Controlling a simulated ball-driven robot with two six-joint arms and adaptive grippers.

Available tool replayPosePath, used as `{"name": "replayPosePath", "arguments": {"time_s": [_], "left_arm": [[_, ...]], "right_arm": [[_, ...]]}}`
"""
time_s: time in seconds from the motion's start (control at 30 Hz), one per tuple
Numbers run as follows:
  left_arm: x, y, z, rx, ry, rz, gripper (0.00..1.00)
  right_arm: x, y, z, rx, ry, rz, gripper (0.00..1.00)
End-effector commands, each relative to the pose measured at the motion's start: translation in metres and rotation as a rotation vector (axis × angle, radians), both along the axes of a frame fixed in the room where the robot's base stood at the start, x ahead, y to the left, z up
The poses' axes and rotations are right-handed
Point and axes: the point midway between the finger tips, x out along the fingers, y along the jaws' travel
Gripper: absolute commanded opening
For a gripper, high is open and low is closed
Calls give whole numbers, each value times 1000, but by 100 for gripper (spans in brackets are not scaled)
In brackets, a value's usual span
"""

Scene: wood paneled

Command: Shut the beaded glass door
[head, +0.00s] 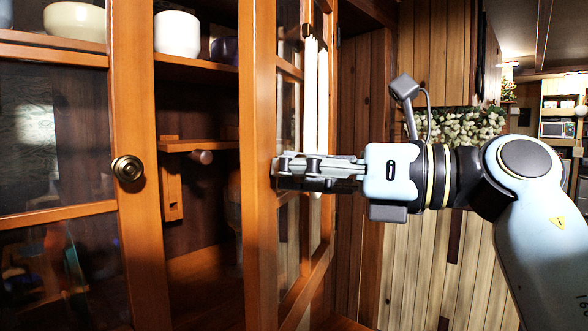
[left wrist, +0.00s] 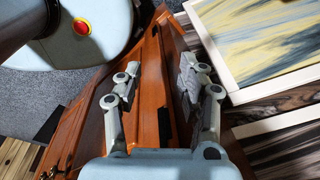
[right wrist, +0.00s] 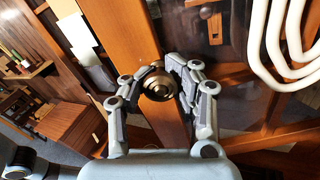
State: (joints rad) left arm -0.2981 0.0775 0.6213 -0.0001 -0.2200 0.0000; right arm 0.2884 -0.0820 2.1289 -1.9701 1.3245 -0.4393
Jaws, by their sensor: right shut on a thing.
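The beaded glass door (head: 258,130) is the right door of a wooden cabinet. It stands ajar, its edge toward me, with glass panes in an orange-brown frame. My right gripper (head: 280,170) reaches in from the right at this door's front edge. In the right wrist view the right gripper (right wrist: 160,75) is shut on the door's round brass knob (right wrist: 157,86), a finger on each side. The head view hides that knob behind the fingers. My left gripper (left wrist: 160,85) shows only in the left wrist view. It is open and empty, above brown wood.
The left cabinet door (head: 130,230) has a brass knob (head: 127,168) and looks closed. Bowls (head: 177,34) stand on the upper shelf (head: 195,70). White rods (head: 315,110) hang beside the open door. A paneled wall (head: 430,250) is behind my right arm.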

Motion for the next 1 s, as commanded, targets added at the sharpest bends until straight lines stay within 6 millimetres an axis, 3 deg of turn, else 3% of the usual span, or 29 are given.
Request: {"name": "replayPosePath", "arguments": {"time_s": [0.47,0.5,0.7,1.0], "left_arm": [[-3,-1,0,-2,5,0,40],[-4,-1,0,-2,5,0,40],[-4,-1,0,-1,5,0,40],[-4,3,0,4,5,-1,40]], "right_arm": [[1,0,-1,-2,1,-8,0],[1,0,-1,-1,0,-8,24],[1,0,-1,-1,0,-7,50],[1,0,0,0,0,-7,53]]}}
